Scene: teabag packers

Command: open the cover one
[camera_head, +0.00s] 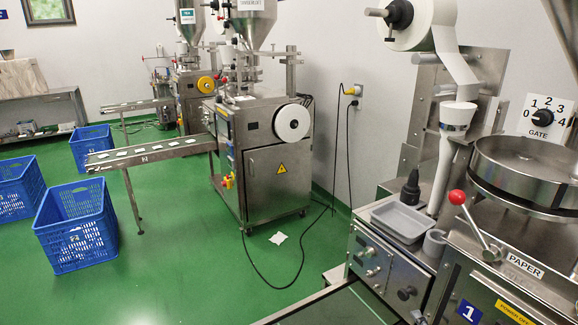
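The nearest packing machine, bearing a blue plate marked 1 (469,311), stands at the lower right and is cut off by the frame edge. A round metal drum (528,172) sits on its top. A lever with a red ball (457,197) rises beside a label reading PAPER (525,265). A gate dial numbered 0 to 4 (543,116) is above the drum. I cannot tell which part is the cover, or whether it is open. Neither of my grippers is in view.
A paper roll (423,22) hangs above. Other packing machines (279,180) stand farther back. Three blue crates (75,226) are at the left. The green floor (185,275) between is mostly clear, with a cable (262,262) across it.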

